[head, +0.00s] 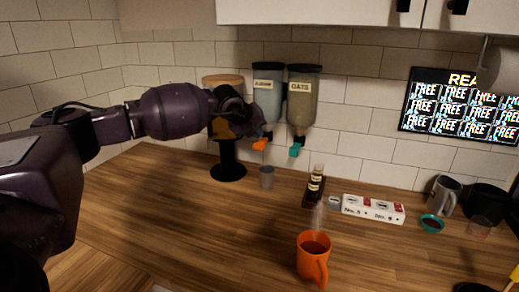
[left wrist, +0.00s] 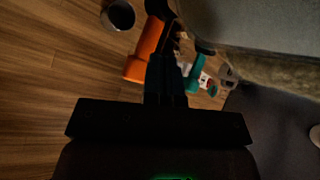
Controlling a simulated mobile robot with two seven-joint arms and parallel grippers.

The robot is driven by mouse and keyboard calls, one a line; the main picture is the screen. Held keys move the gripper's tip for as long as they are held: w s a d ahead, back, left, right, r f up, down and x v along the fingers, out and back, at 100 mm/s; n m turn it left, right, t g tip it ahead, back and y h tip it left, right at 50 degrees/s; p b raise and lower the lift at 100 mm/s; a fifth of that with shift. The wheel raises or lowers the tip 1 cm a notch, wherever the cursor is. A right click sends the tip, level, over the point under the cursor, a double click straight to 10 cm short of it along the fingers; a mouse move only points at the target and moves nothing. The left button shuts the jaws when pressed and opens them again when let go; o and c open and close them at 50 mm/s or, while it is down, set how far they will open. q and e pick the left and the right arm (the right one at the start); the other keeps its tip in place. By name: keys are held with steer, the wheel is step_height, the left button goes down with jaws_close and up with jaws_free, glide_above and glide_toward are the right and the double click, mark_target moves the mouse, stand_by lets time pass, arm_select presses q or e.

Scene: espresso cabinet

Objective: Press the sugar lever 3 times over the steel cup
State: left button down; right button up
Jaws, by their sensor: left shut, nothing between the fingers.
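The sugar dispenser (head: 267,84) is a wall-mounted bin with pale contents and an orange lever (head: 260,144) at its bottom. The lever also shows in the left wrist view (left wrist: 146,48). The steel cup (head: 267,176) stands on the wooden counter below the lever; the left wrist view looks down at it (left wrist: 118,14). My left gripper (head: 260,127) is shut and empty, just above and beside the orange lever. In the left wrist view its closed fingers (left wrist: 166,72) overlap the lever; I cannot tell if they touch it. My right gripper is out of view.
A dark stand (head: 228,165) is left of the cup.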

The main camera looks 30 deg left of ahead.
arm_select(q)
steer(key=shift+f, duration=0.25)
steer(key=shift+r, duration=0.1)
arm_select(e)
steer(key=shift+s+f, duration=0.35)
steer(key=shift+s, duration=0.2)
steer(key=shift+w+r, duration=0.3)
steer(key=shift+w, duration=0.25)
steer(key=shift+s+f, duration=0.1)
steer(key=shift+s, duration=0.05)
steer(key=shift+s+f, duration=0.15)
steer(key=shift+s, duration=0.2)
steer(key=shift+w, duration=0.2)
arm_select(q)
steer(key=shift+f, duration=0.2)
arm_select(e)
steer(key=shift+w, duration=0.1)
arm_select(q)
steer(key=shift+f+b, duration=0.3)
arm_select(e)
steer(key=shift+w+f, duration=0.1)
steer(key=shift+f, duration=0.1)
